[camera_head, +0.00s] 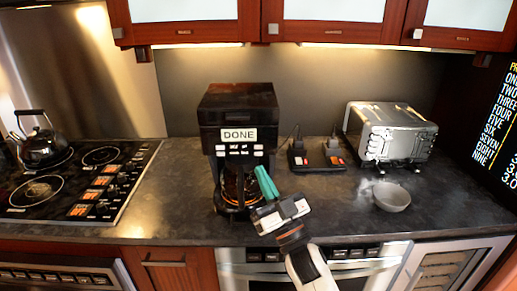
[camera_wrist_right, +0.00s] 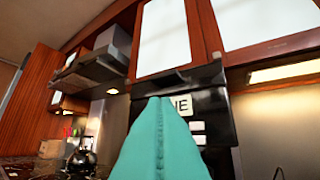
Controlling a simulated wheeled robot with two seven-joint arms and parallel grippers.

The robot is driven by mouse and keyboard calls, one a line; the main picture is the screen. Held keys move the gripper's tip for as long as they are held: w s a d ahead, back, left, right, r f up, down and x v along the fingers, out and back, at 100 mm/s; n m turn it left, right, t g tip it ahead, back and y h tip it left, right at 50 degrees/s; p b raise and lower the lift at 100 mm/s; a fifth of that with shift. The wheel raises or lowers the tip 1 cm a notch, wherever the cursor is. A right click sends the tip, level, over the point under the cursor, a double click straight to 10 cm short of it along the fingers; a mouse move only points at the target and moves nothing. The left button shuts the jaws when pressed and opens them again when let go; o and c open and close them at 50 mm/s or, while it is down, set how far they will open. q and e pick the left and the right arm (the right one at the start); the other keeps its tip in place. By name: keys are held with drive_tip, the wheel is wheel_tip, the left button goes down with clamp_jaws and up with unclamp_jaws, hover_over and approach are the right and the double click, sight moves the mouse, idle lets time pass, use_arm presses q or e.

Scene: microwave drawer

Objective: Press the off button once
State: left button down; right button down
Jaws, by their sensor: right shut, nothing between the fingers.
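A black coffee maker (camera_head: 237,105) stands on the counter with a white display reading DONE (camera_head: 238,135). Below the display is a panel of small pale buttons (camera_head: 237,150); their lettering is too small to tell which is the off button. My right gripper (camera_head: 262,170), with teal fingers, is shut and empty. In the head view its tips are just below and right of the buttons. In the right wrist view the shut fingers (camera_wrist_right: 160,100) point up at the coffee maker (camera_wrist_right: 215,90), hiding part of its panel; two buttons (camera_wrist_right: 198,133) show to their right. My left gripper is not in view.
A stovetop (camera_head: 75,185) with a kettle (camera_head: 40,145) is at left. Two small dark devices (camera_head: 318,155), a silver toaster (camera_head: 390,135) and a grey bowl (camera_head: 391,197) are to the right. Cabinets (camera_head: 335,31) hang above. Bare counter (camera_head: 335,210) lies before the devices.

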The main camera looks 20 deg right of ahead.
sight(258, 147)
drive_tip(key=w+d+b, duration=0.1)
drive_tip(key=w+d, duration=0.1)
drive_tip(key=w, duration=0.5)
drive_tip(key=shift+w+b, duration=0.15)
drive_tip(key=shift+b, duration=0.2)
drive_tip(key=shift+d, duration=0.1)
idle(1.6)
drive_tip(key=shift+w, duration=0.4)
drive_tip(key=shift+w+d, duration=0.15)
drive_tip(key=shift+w, duration=0.1)
idle(0.5)
drive_tip(key=shift+s+a, duration=0.2)
drive_tip(key=shift+s, duration=0.55)
